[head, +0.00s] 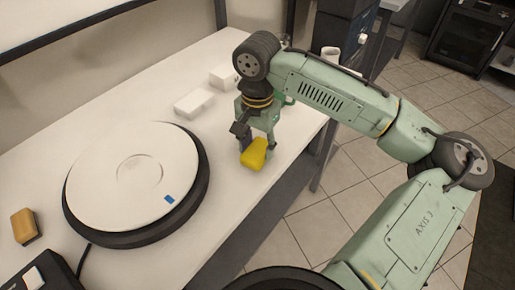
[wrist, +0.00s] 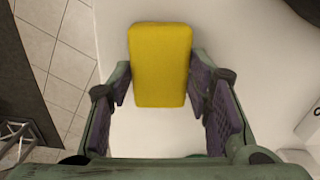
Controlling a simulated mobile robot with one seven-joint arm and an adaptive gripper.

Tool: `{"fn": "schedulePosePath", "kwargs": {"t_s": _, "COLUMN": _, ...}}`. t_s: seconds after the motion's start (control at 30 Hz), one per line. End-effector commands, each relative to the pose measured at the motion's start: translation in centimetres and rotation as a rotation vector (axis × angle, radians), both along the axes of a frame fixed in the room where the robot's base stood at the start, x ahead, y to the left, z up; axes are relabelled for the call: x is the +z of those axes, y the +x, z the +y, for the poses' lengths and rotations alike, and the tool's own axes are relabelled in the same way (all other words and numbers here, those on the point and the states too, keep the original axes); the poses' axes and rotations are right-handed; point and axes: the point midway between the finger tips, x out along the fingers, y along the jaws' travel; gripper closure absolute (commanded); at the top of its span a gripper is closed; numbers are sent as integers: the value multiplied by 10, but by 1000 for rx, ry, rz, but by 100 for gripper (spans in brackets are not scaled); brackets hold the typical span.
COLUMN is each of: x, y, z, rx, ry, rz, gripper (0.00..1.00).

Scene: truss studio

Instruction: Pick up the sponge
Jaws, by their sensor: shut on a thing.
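The sponge is a plain yellow block with rounded edges (head: 253,155), near the front edge of the white table in the head view. In the wrist view the yellow sponge (wrist: 160,65) is between the two purple-padded fingers. My gripper (head: 257,143) points down over the sponge and is shut on it, one finger on each side; it also shows in the wrist view (wrist: 163,92). I cannot tell whether the sponge's underside touches the table.
A round white turntable (head: 115,195) with a dark rim is left of the sponge. Two white boxes (head: 193,103) (head: 223,77) lie behind. An orange-yellow block with a dark side (head: 23,224) lies far left. The white table (head: 225,185) is bare between turntable and sponge.

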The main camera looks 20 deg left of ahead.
Motion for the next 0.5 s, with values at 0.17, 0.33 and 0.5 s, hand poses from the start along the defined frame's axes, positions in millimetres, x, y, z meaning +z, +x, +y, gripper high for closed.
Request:
{"fn": "schedulePosePath", "kwargs": {"t_s": 0.17, "x": 6, "y": 0, "z": 0, "rx": 0, "ry": 0, "rz": -1, "gripper": 69}}
{"fn": "schedulePosePath", "kwargs": {"t_s": 0.33, "x": 24, "y": 1, "z": 1, "rx": -1, "ry": 2, "rz": -3, "gripper": 69}}
{"fn": "schedulePosePath", "kwargs": {"t_s": 0.5, "x": 34, "y": -20, "z": -7, "rx": 3, "ry": 2, "rz": -2, "gripper": 69}}
